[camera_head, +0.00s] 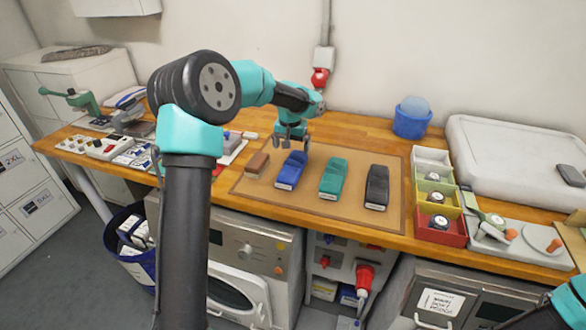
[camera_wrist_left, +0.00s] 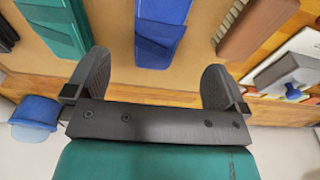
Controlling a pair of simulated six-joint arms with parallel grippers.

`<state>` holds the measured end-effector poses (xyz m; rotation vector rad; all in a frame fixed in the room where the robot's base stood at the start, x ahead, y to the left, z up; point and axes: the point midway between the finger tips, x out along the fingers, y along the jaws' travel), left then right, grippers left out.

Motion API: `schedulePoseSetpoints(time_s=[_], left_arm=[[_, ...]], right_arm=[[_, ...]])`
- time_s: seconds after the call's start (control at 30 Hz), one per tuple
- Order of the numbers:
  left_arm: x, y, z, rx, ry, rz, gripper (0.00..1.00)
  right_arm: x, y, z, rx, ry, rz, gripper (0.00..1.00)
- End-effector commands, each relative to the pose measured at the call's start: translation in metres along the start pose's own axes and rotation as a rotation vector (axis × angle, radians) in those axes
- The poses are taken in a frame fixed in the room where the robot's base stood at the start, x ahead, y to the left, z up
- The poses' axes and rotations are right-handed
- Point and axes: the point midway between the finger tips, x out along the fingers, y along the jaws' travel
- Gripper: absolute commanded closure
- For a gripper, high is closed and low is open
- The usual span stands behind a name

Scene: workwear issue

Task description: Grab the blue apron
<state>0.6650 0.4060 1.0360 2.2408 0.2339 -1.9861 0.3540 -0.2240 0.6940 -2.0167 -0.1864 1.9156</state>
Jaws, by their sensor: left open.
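The blue apron (camera_head: 291,170) lies folded on a brown mat (camera_head: 240,187) on the wooden bench, between a brown brush-like block and a green folded item. My left gripper (camera_head: 291,134) is open and empty above the far end of the blue apron. In the left wrist view the blue apron (camera_wrist_left: 162,32) is ahead of the two spread fingers of my left gripper (camera_wrist_left: 154,82), roughly in line with the gap between them. No contact shows. My right gripper is not in view; only part of my right arm shows at the lower right.
The green folded item (camera_head: 334,178) and a black folded item (camera_head: 377,187) lie to the right of the apron, and the brown block (camera_head: 257,164) to its left. Colored bins (camera_head: 437,197) and a blue bucket (camera_head: 411,118) stand further right.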

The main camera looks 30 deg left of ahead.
Motion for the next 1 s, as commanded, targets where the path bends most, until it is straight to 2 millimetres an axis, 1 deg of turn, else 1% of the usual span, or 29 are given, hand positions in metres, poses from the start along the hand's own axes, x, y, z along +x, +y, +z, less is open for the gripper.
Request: schedulePoseSetpoints(time_s=[0.03, 0.1, 0.23, 0.33, 0.63, 0.73, 0.87, 1.0], left_arm=[[0.01, 0.0, 0.001, 0.001, -0.004, -0.001, 0.0], [0.021, 0.0, 0.0, 0.001, -0.002, -0.001, 0.0], [0.037, 0.0, 0.0, 0.0, -0.001, 0.0, 0.0], [0.043, 0.0, 0.0, -0.001, -0.001, 0.0, 0.0], [0.044, 0.0, 0.0, 0.0, 0.0, 0.0, 0.0], [0.047, 0.0, -0.001, 0.0, -0.001, 0.0, 0.0], [0.061, 0.0, -0.002, 0.001, -0.002, 0.0, 0.0], [0.081, 0.0, -0.004, 0.002, -0.002, -0.001, 0.0]], right_arm=[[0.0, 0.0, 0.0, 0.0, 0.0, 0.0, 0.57], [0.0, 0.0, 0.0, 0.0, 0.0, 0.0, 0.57], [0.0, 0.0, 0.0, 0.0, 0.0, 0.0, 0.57], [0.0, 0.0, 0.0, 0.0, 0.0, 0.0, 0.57], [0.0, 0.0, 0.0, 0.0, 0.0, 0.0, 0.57], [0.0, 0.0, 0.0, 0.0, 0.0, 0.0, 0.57], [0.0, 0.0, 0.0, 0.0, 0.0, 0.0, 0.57], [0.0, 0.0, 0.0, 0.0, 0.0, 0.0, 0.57]])
